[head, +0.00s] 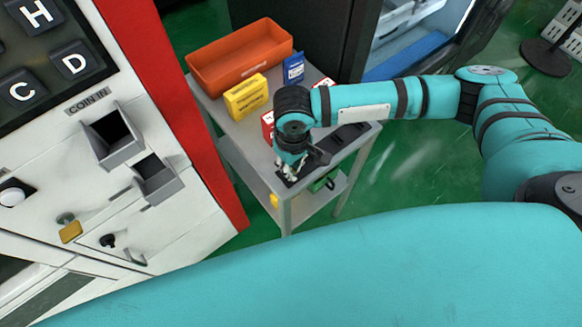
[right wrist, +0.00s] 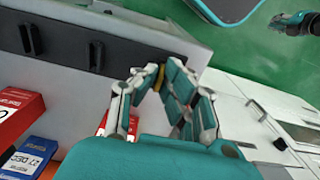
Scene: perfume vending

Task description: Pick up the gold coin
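The gold coin (right wrist: 160,77) shows in the right wrist view as a thin yellow edge between the fingertips, at the end of the black slotted strip (right wrist: 62,48). My right gripper (right wrist: 161,72) points down at the cart's near edge, with its fingertips drawn together on either side of the coin. I cannot tell whether the coin is clear of the strip. In the head view my right gripper (head: 287,176) hides the coin. A dark and teal piece, apparently my left gripper (right wrist: 290,22), shows small at the upper right of the wrist view; its fingers are unclear.
The grey cart (head: 222,118) also carries an orange bin (head: 240,58), a yellow box (head: 246,96), a blue box (head: 293,68) and a partly hidden red box (head: 267,126). The coin machine (head: 135,180) stands at the left. Green floor lies open right of the cart.

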